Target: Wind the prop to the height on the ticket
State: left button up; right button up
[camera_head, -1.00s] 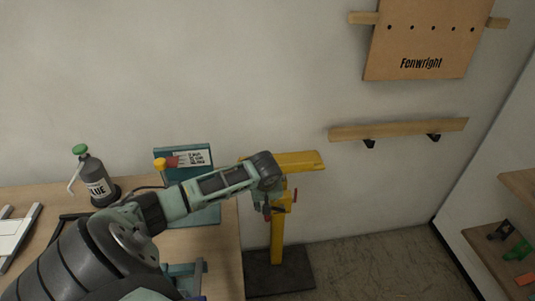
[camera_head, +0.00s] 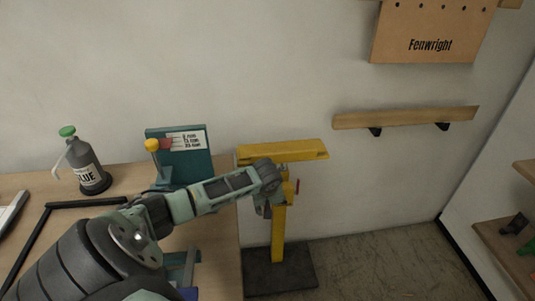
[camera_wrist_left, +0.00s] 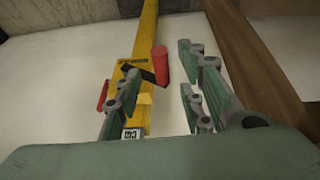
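The prop is a yellow stand (camera_head: 279,235) on a dark floor plate, with a flat yellow top beam (camera_head: 300,151). In the left wrist view, its yellow post (camera_wrist_left: 147,25) carries a dark crank arm (camera_wrist_left: 145,74) with a red handle (camera_wrist_left: 160,64). My left gripper (camera_head: 263,207) is in front of the post, below the beam, and partly hides it. In the wrist view, my left gripper (camera_wrist_left: 158,85) is open, fingers apart, with the red handle showing between or just beyond them; contact is unclear. The ticket (camera_head: 187,141) is a white card on a teal board, its print too small to read surely.
A wooden shelf (camera_head: 405,118) is on the wall to the right, below a "Fenwright" board (camera_head: 428,32). Floor right of the stand is clear.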

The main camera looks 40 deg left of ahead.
pick_arm(q)
jog(key=shift+x, duration=2.35)
jog(key=shift+c, duration=0.5)
grip_shut()
